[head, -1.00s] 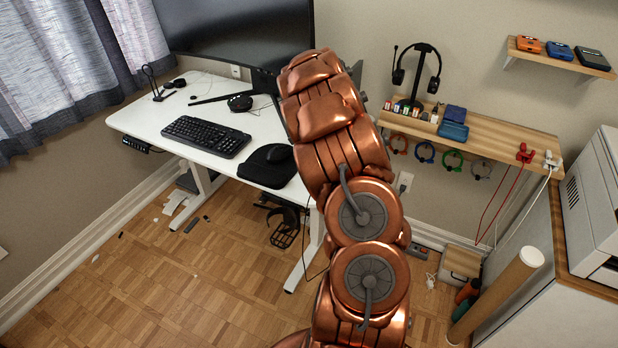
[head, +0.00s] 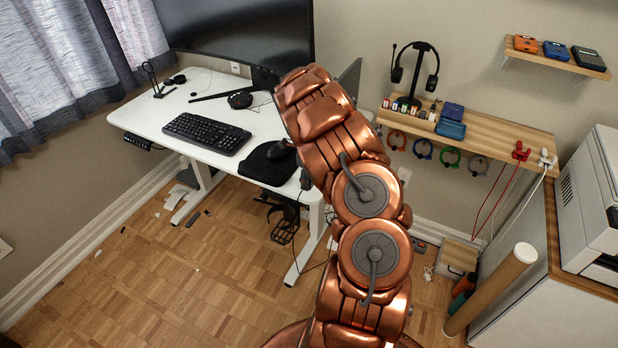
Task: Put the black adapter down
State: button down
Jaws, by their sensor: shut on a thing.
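My copper arm rises in front of the right end of the white desk (head: 213,148), and its forward links hide what lies behind them. My gripper does not show; its fingers and anything in them are hidden. I cannot clearly make out the black adapter. A small dark block (head: 306,180) shows at the desk's right edge, just left of my arm, with a thin dark cable below it. I cannot tell whether this block is the adapter.
A keyboard (head: 206,133), a black mouse mat (head: 262,168) and a large monitor (head: 240,40) occupy the desk. A wooden shelf (head: 500,132) with a headphone stand (head: 411,75) is right of my arm. A cardboard tube (head: 490,290) leans at right.

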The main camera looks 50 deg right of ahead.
jog(key=shift+f+b, duration=0.45)
jog(key=shift+b, duration=0.05)
jog(key=c, duration=0.6)
grip_release()
